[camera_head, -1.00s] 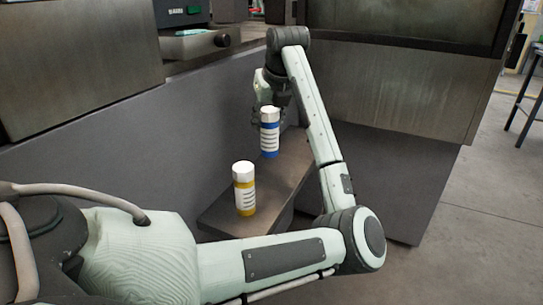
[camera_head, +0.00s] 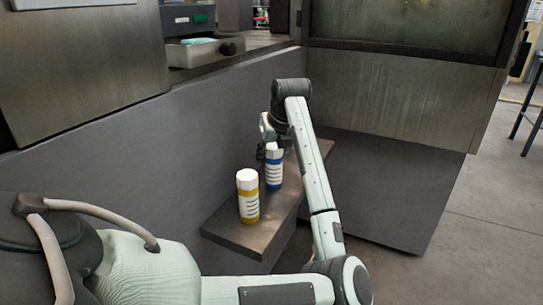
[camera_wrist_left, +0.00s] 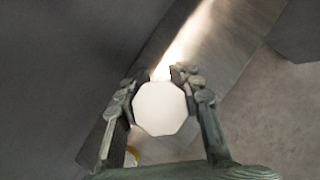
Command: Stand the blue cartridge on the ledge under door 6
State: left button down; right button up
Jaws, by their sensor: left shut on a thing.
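The blue cartridge (camera_head: 274,168) is upright, with a white cap and a white label, at the ledge (camera_head: 245,236). My left gripper (camera_head: 271,146) is shut on it near its top, from behind. In the left wrist view the round white cap (camera_wrist_left: 160,108) sits between the two fingers of my left gripper (camera_wrist_left: 160,78). I cannot tell whether the cartridge's base touches the ledge. A yellow cartridge (camera_head: 248,197) with a white cap stands upright on the ledge, in front and to the left of the blue one. My right gripper is out of view.
A grey wall panel (camera_head: 170,140) runs along the ledge's left side. A small open drawer (camera_head: 200,52) with a dark knob sits above it. A metal cabinet (camera_head: 400,100) stands behind. The ledge's near end is bare, and open floor (camera_head: 480,200) lies at right.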

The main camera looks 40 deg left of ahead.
pick_arm(q)
jog(key=c, duration=1)
grip_release()
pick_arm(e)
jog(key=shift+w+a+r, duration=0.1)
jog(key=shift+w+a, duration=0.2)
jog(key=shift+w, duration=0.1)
pick_arm(q)
jog(key=v, duration=1.2)
jog(key=shift+r, duration=0.1)
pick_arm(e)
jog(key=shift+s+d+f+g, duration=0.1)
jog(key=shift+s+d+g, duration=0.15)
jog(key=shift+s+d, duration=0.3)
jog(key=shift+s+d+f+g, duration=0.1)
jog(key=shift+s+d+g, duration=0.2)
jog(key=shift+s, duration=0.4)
pick_arm(q)
jog(key=shift+d, duration=0.1)
